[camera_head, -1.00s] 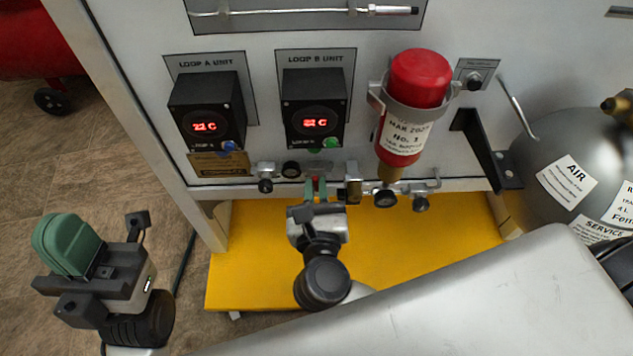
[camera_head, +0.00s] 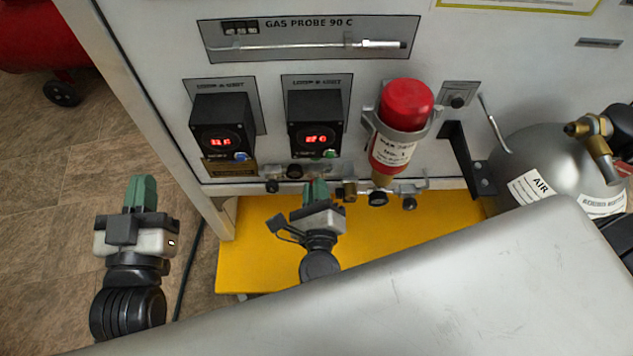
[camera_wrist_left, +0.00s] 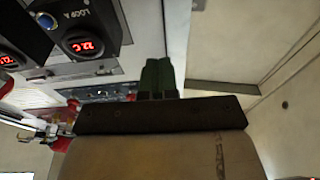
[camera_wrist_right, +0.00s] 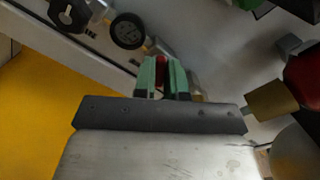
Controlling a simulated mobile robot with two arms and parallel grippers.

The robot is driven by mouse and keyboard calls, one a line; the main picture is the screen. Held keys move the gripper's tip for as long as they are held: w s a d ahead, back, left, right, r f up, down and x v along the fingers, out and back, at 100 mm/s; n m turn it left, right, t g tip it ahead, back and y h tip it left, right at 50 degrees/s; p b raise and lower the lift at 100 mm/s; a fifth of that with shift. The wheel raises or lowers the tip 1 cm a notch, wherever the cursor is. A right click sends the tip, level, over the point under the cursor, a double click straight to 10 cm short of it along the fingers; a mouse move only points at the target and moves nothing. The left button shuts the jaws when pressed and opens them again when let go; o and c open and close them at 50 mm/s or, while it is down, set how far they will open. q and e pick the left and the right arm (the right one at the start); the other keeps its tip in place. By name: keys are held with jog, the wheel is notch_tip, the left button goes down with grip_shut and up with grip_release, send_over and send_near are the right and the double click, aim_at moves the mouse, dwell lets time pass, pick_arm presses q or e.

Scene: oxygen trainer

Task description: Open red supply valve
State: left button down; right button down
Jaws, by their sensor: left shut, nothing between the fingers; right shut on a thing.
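The red supply valve shows as a small red handle (camera_wrist_right: 161,72) between the green fingers in the right wrist view. My right gripper (camera_head: 317,187) is shut on it, just below the front edge of the white panel. The fingers hide most of the handle, so I cannot tell its angle. In the head view little of the red part is visible. My left gripper (camera_head: 142,190) is shut and empty. It is raised to the left of the panel, over the floor, and its closed fingers (camera_wrist_left: 157,78) also show in the left wrist view.
Black gauges with red digits, Loop A (camera_head: 223,130) and Loop B (camera_head: 316,125), sit above the valve row. A red bottle (camera_head: 396,125) hangs right of my right gripper, with black knobs (camera_head: 377,198) below. A grey air cylinder (camera_head: 520,150) stands right. A yellow base (camera_head: 265,255) lies below.

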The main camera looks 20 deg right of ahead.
pick_arm(q)
jog(key=s+a+f+g+y+p, duration=0.4)
jog(key=s+f+g, duration=0.3)
jog(key=f+g, duration=0.45)
jog(key=s+a+r+g+p, duration=0.1)
jog(key=s+a+g+p, duration=0.1)
jog(key=s+g+p, duration=0.3)
notch_tip(320, 180, down, 10)
jog(key=p, duration=0.1)
jog(key=shift+w+d+n+y, duration=0.25)
jog(key=shift+w+n+y, duration=0.05)
jog(key=shift+w+n, duration=0.1)
pick_arm(e)
jog(key=shift+a+f+n, duration=0.1)
jog(key=shift+f+n, duration=0.05)
jog(key=shift+n, duration=5.25)
pick_arm(q)
jog(key=shift+r, duration=0.1)
